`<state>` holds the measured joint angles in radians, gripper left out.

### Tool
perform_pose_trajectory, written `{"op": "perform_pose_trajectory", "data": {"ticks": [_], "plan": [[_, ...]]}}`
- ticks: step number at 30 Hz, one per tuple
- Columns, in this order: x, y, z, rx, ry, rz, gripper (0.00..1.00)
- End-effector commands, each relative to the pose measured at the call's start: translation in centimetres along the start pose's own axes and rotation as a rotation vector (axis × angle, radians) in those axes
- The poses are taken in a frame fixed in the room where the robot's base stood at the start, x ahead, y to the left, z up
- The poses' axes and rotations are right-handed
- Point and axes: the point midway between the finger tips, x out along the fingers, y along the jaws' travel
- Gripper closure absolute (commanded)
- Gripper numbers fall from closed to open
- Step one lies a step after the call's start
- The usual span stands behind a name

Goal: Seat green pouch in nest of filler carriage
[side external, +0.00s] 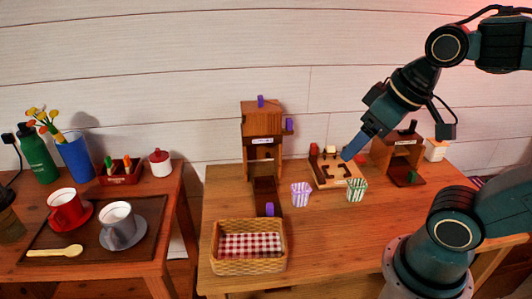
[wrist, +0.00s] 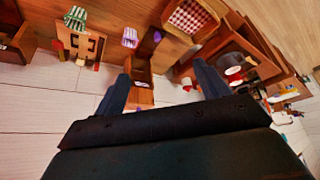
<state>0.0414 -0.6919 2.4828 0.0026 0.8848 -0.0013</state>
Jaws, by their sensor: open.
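The green pouch (side external: 357,190), green-and-white striped, stands upright on the table at the front right of a slotted board; it also shows in the wrist view (wrist: 75,17) at the upper left. A wooden tower (side external: 262,130) with purple knobs stands left of the board. A low dark track with a purple handle (side external: 269,210) runs forward from it; this looks like the filler carriage, but its nest is not clear. My gripper (side external: 349,154) is open and empty above the board, behind and above the green pouch. Its two fingers (wrist: 162,70) are spread wide in the wrist view.
A purple striped pouch (side external: 300,195) stands between the track and the green pouch. The slotted board (side external: 325,181) carries small pegs at its back. A wicker basket (side external: 249,267) sits at the front left. A smaller wooden stand (side external: 400,155) is at the right. The front-right tabletop is clear.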

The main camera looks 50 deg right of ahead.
Motion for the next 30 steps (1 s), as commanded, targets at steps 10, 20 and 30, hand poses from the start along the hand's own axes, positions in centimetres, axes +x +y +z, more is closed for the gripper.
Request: {"op": "perform_pose_trajectory", "data": {"ticks": [10,20,30], "plan": [[3.7,4.3,-2.9,0.161,-0.113,0.077,0.26],[8.5,10.3,-4.1,0.334,-0.226,0.14,0.26],[13.8,17.3,-2.6,0.518,-0.339,0.185,0.26]]}}
